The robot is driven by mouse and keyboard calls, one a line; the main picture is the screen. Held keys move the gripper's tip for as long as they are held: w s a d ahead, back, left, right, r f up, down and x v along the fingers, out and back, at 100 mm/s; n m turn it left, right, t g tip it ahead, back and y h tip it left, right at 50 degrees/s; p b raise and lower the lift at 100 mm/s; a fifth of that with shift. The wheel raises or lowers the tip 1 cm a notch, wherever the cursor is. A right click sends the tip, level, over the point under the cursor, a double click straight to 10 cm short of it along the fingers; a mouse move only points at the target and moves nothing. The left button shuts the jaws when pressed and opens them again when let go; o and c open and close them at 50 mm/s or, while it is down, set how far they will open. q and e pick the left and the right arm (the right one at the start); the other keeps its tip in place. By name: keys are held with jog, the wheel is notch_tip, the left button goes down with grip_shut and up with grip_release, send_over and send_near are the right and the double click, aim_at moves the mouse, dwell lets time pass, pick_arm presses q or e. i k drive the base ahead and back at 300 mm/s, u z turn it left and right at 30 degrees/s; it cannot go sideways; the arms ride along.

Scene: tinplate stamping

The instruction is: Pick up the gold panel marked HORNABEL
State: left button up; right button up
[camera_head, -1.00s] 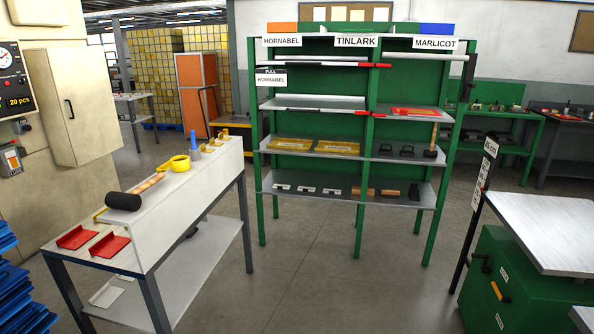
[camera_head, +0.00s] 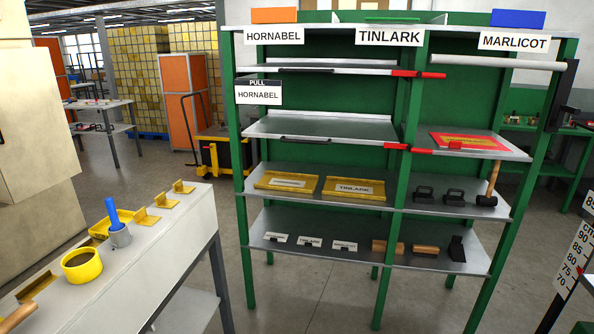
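Two gold panels lie flat, side by side, on the third level down of the green rack (camera_head: 408,187). The left gold panel (camera_head: 288,182) has a white label too small to read surely. The right gold panel (camera_head: 355,189) has a label reading TINLARK. A HORNABEL sign (camera_head: 274,36) is on the rack's top edge at the left. A second sign, PULL HORNABEL (camera_head: 258,95), hangs at the left post. Neither of my grippers is in view.
A white workbench (camera_head: 150,262) with a yellow ring (camera_head: 82,265) and a blue-handled tool (camera_head: 115,222) stands at lower left. A red-and-yellow panel (camera_head: 468,141) and a mallet (camera_head: 488,190) are on the rack's right side. Floor before the rack is clear.

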aim_at(272, 180)
jog(key=i, duration=2.9)
jog(key=u, duration=0.4)
